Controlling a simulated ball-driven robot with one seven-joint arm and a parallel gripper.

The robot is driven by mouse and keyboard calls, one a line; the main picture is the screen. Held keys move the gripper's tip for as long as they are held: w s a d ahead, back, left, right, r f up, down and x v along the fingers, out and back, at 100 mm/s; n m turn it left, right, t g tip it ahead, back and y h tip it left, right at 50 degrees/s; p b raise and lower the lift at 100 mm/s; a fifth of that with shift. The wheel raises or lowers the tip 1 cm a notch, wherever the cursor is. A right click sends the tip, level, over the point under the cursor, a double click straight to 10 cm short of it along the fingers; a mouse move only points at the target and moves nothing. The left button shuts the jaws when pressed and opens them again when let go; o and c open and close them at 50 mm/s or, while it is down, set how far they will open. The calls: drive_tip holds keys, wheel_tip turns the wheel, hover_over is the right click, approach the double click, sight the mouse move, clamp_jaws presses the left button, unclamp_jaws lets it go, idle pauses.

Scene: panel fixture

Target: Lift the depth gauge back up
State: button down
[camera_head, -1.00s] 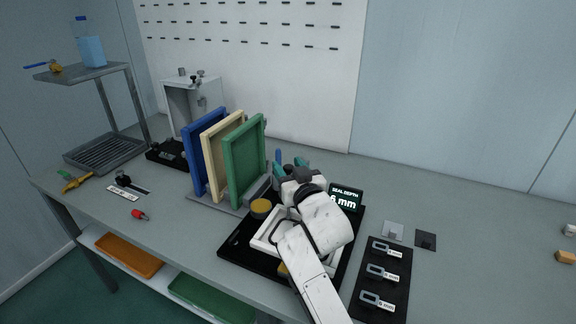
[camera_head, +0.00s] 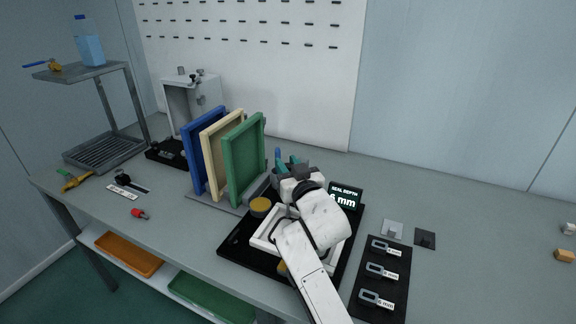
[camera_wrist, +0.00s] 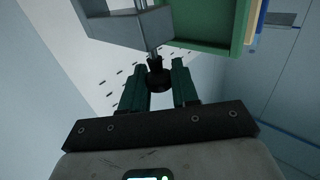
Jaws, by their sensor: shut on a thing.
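My gripper (camera_wrist: 157,78) is shut on the black knob of the depth gauge (camera_wrist: 158,76) in the wrist view. A thin metal rod runs from the knob to a grey block (camera_wrist: 128,25). In the head view my gripper (camera_head: 286,161) is above the back of the black fixture, and my arm covers much of it; the gauge itself cannot be made out there. A white frame (camera_head: 262,242) lies on the black fixture base (camera_head: 236,248). A display (camera_head: 345,197) behind it reads "SEAL DEPTH 6 mm".
Blue, cream and green panels (camera_head: 246,160) stand in a rack just left of my gripper. A yellow-topped round part (camera_head: 260,205) is beside the frame. A black board (camera_head: 385,280) with several tagged pieces lies to the right. The far right bench is mostly clear.

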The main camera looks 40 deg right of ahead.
drive_tip(key=shift+r, duration=0.1)
drive_tip(key=shift+r+p, duration=1.5)
drive_tip(key=shift+r, duration=0.65)
drive_tip(key=c, duration=1)
unclamp_jaws()
drive_tip(key=shift+o, duration=0.2)
drive_tip(key=shift+f, duration=0.1)
drive_tip(key=shift+s+a+f, duration=0.1)
drive_tip(key=shift+s, duration=0.1)
drive_tip(key=b+v, duration=0.1)
drive_tip(key=v, duration=0.9)
